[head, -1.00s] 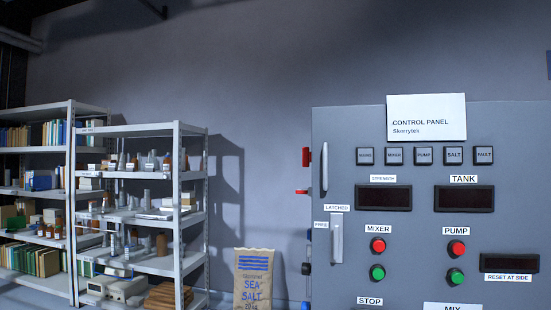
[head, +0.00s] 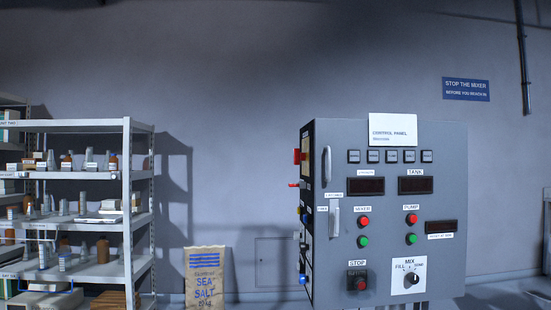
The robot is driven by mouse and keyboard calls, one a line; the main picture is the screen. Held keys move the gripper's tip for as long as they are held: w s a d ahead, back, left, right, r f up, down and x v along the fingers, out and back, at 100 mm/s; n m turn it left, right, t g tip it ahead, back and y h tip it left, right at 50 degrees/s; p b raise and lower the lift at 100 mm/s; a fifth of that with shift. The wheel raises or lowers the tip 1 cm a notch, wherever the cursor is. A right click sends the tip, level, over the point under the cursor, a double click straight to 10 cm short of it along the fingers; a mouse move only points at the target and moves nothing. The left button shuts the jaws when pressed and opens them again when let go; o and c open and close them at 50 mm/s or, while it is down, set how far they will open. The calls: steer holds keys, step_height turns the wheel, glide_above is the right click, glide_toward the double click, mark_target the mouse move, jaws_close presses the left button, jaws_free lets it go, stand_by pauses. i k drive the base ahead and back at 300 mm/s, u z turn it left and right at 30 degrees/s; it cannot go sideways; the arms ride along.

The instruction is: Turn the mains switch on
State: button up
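The grey control panel (head: 340,270) stands right of centre in the head view, its front and its left side showing. On the left side, a red part on a yellowish plate (head: 305,157) sits near the top. A red lever (head: 294,185) sticks out below it, and blue and dark parts (head: 303,216) are lower down. None of these side parts has a label I can read, so I cannot tell which is the mains switch or how it is set. The indicator lamps (head: 390,156) and displays on the front look dark. My gripper is not in view.
Metal shelves (head: 90,126) with bottles and boxes stand at the left. A blue sign (head: 466,89) about stopping the mixer hangs on the wall.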

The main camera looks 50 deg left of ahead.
mark_target(298, 156)
steer(key=u, duration=1.85)
steer(key=i, duration=0.5)
steer(key=z, duration=0.1)
steer(key=k, duration=0.35)
steer(key=u, duration=1.65)
steer(key=i, duration=1.2)
steer(key=z, duration=0.5)
steer(key=i, duration=0.75)
steer(key=z, duration=0.7)
